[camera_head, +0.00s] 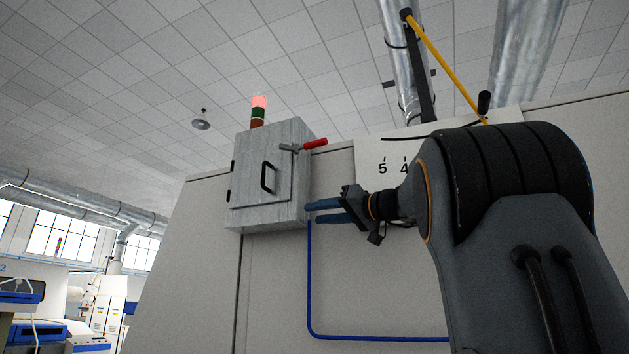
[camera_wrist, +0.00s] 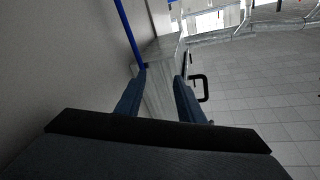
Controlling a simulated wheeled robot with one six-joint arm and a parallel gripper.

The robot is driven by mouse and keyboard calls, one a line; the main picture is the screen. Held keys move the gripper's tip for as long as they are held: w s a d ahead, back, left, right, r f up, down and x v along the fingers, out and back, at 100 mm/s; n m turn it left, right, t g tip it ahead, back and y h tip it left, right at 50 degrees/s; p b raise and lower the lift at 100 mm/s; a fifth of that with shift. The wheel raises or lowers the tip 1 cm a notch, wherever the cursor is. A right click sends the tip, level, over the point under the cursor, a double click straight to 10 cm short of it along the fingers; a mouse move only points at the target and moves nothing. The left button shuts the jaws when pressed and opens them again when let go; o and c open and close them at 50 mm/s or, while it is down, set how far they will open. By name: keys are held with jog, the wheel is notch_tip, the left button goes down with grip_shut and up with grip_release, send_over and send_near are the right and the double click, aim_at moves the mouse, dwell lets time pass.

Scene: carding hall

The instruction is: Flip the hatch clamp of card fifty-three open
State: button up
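A grey metal box (camera_head: 248,208) is fixed to the machine wall, with a hatch door carrying a black pull handle (camera_head: 268,177). The hatch clamp (camera_head: 313,144), with a red grip, sits at the door's upper right edge; the grip points right, roughly level. My gripper (camera_head: 312,212) is open and empty at the box's lower right side, below the clamp. In the wrist view, my gripper's blue fingers (camera_wrist: 160,76) are apart, with the box (camera_wrist: 158,96) showing between and beyond them. The clamp is not clearly visible there. Contact with the box cannot be told.
A white sign (camera_head: 370,165) shows "5 4"; my arm covers part of it. A blue pipe (camera_head: 310,280) runs down from the box, then right. A stack light (camera_head: 258,108) stands above the box. A yellow bar (camera_head: 445,65) slants overhead.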

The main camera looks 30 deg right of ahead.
aim_at(322, 145)
jog(key=s+r+n+t+y, duration=0.15)
jog(key=s+r, duration=0.25)
jog(key=r, duration=0.4)
jog(key=s+r+n+t+y, duration=0.1)
jog(key=s+r+n+y, duration=0.15)
jog(key=s+r, duration=0.35)
jog(key=shift+n+g, duration=0.35)
jog(key=shift+n, duration=0.05)
jog(key=p+x, duration=0.1)
jog(key=x, duration=0.1)
jog(key=r+p+x, duration=0.1)
jog(key=p+x, duration=0.1)
jog(key=x, duration=0.1)
jog(key=d+p+x, duration=0.1)
jog(key=x, duration=0.1)
jog(key=shift+w+a+r, duration=0.25)
jog(key=shift+r, duration=0.1)
jog(key=shift+w+a+r+p, duration=0.15)
jog(key=shift+w+a+p, duration=0.15)
jog(key=shift+w+p, duration=0.3)
grip_shut()
